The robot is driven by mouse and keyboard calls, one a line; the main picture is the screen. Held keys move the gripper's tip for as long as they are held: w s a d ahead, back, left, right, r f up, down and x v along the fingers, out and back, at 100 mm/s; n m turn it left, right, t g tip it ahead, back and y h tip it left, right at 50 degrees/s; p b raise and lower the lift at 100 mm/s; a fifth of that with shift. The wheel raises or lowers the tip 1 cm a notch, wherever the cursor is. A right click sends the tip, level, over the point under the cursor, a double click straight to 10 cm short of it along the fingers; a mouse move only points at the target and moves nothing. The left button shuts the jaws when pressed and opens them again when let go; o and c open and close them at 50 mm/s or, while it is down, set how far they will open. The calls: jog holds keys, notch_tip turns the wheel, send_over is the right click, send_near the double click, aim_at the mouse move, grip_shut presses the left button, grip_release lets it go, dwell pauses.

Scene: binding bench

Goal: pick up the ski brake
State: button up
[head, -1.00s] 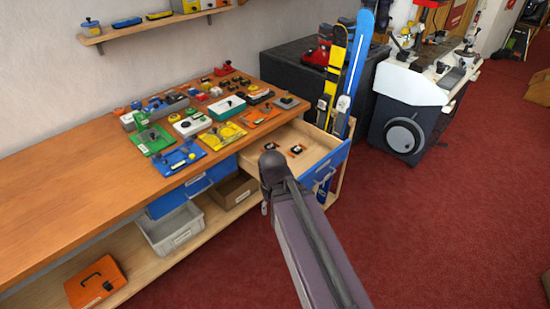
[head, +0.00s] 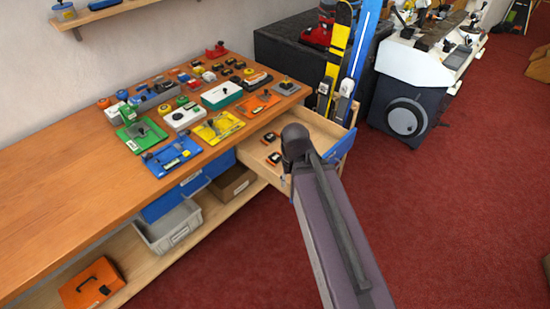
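Two small black-and-orange pieces, one farther back (head: 270,137) and one nearer (head: 274,158), lie apart in the open wooden drawer (head: 318,124) with the blue front (head: 341,146). They may be ski brakes, but they are too small to tell. My arm crosses in front of the drawer and hides part of its inside. My gripper is not clearly visible; it seems hidden behind the arm.
The orange-brown bench top (head: 75,190) holds many small parts and coloured plates at its right end. A grey bin (head: 168,226) and an orange case (head: 92,284) are on the lower shelf. Yellow (head: 334,62) and blue (head: 359,55) skis stand behind the drawer. Red floor is clear at right.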

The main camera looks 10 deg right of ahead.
jog(key=o, duration=0.5)
jog(key=shift+w, duration=0.2)
jog(key=shift+o, duration=0.5)
jog(key=shift+w+f, duration=0.1)
jog(key=shift+w, duration=0.25)
jog(key=m+b, duration=0.5)
jog(key=m, duration=0.6)
send_over(275, 157)
notch_tip(275, 157, down, 5)
jog(key=shift+s+d, duration=0.1)
jog(key=shift+s, duration=0.1)
notch_tip(275, 157, down, 9)
jog(key=b, duration=0.8)
jog(key=shift+r+b, duration=0.2)
jog(key=shift+b, duration=0.2)
jog(key=shift+f, duration=0.15)
jog(key=shift+w+f+b, duration=0.15)
jog(key=shift+f+b, duration=1.1)
jog(key=shift+b, duration=0.05)
jog(key=shift+w+f+b, duration=0.1)
jog(key=shift+f+b, duration=1.1)
jog(key=shift+b, duration=0.1)
